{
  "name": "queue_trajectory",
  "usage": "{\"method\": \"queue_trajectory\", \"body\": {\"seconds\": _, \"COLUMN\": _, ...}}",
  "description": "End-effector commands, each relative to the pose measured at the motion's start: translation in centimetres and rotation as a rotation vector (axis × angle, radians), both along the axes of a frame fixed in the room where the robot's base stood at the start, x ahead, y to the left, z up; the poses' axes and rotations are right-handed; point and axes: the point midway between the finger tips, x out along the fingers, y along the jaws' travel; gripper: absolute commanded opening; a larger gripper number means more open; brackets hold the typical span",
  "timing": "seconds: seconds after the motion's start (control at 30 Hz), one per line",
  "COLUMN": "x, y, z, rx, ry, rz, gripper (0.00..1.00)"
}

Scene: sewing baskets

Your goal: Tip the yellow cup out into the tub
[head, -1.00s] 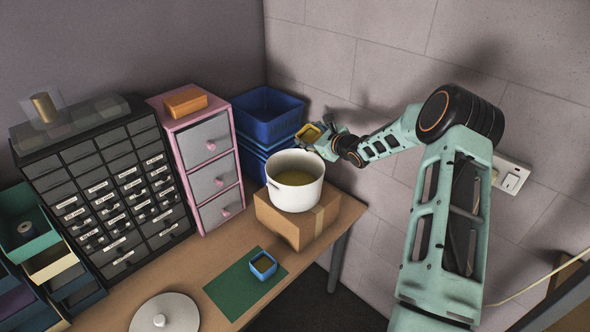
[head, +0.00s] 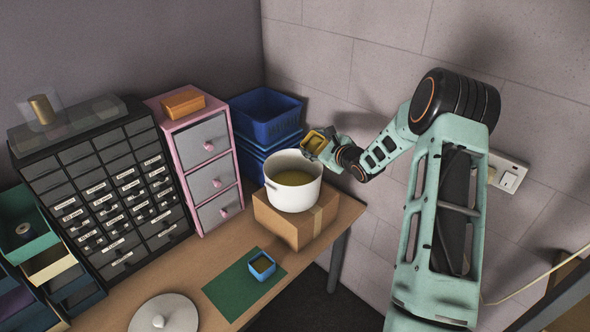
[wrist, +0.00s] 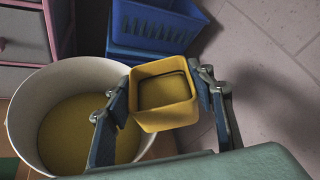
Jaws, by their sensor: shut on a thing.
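The yellow cup (head: 312,145) is a small square cup held in my gripper (head: 320,147), which is shut on it. In the wrist view, the cup (wrist: 163,119) sits between my two fingers (wrist: 164,98) and something dark yellow shows inside it. The cup is tilted, high at the right rear of the tub. The tub (head: 291,200) is a white round pot with a yellowish layer inside. In the wrist view its rim (wrist: 22,100) shows left of and below the cup. I see nothing falling from the cup.
The tub stands on a cardboard box (head: 281,224). Stacked blue crates (head: 265,129) stand behind it, close to the cup, and a pink drawer unit (head: 170,135) is at left. A blue cup (head: 262,267) stands on a green mat (head: 232,293); a round lid (head: 150,318) lies in front.

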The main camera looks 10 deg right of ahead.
Motion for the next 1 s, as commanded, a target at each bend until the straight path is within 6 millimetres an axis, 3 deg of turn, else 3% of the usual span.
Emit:
{"method": "queue_trajectory", "body": {"seconds": 0.5, "x": -3.0, "y": -0.7, "z": 0.1, "rx": -0.06, "ry": -0.037, "rz": 0.0, "gripper": 0.24}}
{"method": "queue_trajectory", "body": {"seconds": 1.0, "x": -3.1, "y": -0.3, "z": 0.3, "rx": -0.119, "ry": -0.072, "rz": 0.001, "gripper": 0.24}}
